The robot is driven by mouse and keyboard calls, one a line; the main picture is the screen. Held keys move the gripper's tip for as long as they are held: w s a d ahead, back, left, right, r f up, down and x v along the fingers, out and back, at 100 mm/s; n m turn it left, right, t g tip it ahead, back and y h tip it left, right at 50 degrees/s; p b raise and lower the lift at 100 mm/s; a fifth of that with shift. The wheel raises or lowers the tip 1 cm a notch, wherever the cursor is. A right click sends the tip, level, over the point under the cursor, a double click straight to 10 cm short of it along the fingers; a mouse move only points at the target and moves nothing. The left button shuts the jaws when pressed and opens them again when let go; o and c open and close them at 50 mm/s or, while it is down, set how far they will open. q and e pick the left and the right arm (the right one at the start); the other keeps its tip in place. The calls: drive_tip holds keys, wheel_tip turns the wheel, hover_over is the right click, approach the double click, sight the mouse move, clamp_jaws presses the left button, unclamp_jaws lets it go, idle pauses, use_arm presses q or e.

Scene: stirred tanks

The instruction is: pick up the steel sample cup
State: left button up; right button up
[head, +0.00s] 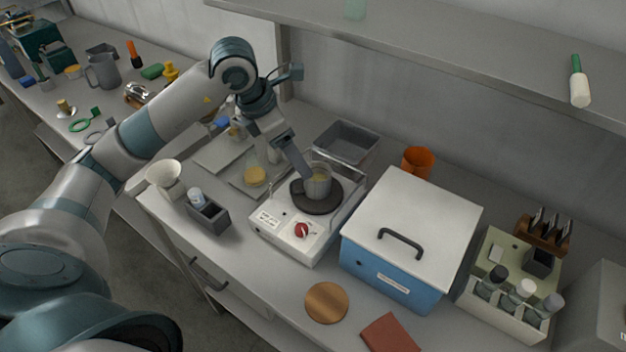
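A small grey metal cup (318,184), which looks like the steel sample cup, stands on the dark round plate (330,203) of a white hotplate device (290,238). My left gripper (306,172) reaches down from the upper left, and a long grey finger ends at the cup's left rim. Whether it touches the cup, and whether the fingers are open or shut, cannot be made out. My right gripper is not in view.
A blue box with a white lid (415,215) stands close right of the hotplate. A grey tray (346,142) and an orange cup (417,161) are behind. A dark holder (207,217) and a white funnel-like cup (165,176) stand left. A shelf (430,50) overhangs the back.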

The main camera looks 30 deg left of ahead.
sight(313, 181)
use_arm(q)
drive_tip(key=p+x, duration=0.1)
drive_tip(key=x, duration=0.4)
drive_tip(key=shift+w+d+f+p, duration=0.1)
drive_tip(key=shift+f+p, duration=0.1)
drive_tip(key=shift+p, duration=0.2)
drive_tip(key=shift+w+d+f, duration=0.1)
drive_tip(key=shift+w+f, duration=0.05)
drive_tip(key=shift+f, duration=0.35)
drive_tip(key=shift+w+d+f+p, duration=0.15)
drive_tip(key=shift+f+p, duration=0.1)
drive_tip(key=shift+p, duration=0.3)
drive_tip(key=shift+w+d+f+p, duration=0.15)
drive_tip(key=shift+d+f+p, duration=0.1)
drive_tip(key=shift+f+p, duration=0.45)
drive_tip(key=shift+p+x, duration=0.45)
drive_tip(key=shift+x, duration=0.55)
drive_tip(key=shift+w+f, duration=0.15)
drive_tip(key=shift+f, duration=0.35)
